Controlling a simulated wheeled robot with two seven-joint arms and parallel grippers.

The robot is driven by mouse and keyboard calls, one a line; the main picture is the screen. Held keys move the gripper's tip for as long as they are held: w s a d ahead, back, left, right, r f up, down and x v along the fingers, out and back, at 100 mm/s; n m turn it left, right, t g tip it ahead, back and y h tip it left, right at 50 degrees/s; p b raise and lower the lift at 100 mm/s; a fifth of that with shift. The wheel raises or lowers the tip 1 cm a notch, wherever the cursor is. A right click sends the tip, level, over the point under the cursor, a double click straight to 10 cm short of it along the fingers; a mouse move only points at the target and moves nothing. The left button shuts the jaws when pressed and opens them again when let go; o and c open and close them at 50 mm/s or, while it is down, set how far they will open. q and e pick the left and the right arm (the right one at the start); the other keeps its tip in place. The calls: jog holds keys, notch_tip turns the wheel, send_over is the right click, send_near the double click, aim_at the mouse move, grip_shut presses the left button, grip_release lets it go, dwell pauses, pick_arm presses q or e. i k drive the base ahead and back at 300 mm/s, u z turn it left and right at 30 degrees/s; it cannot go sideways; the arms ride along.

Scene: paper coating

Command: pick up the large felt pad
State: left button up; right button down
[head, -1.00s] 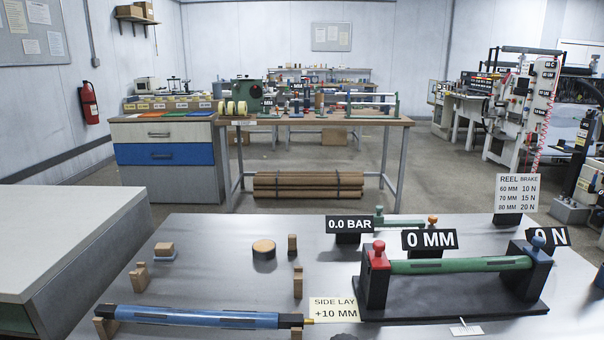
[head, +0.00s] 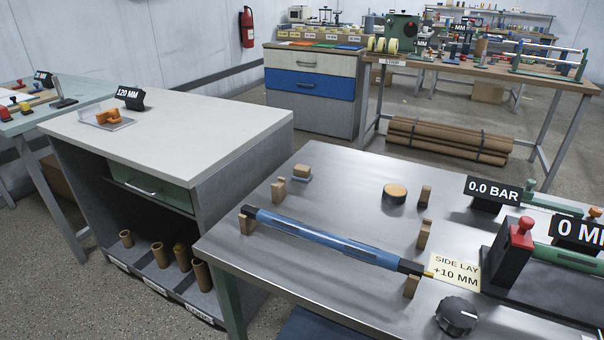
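No thing in view is clearly the large felt pad. On the grey metal table (head: 345,200) lies a round dark disc (head: 395,191) with a tan top. A small wooden block on a grey-blue base (head: 302,172) sits to its left, near the back edge. I cannot tell whether either is a felt pad. Neither of my grippers is in view.
A blue roller (head: 325,238) rests across wooden supports on the metal table. A black knob (head: 457,315) and a side lay card (head: 453,271) are at its front right. A white-topped cabinet (head: 190,125) with cardboard tubes (head: 160,254) stands left. Bare floor lies front left.

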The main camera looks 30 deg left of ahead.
aim_at(302, 172)
jog(key=z, duration=3.25)
jog(key=k, duration=2.25)
jog(key=u, duration=1.5)
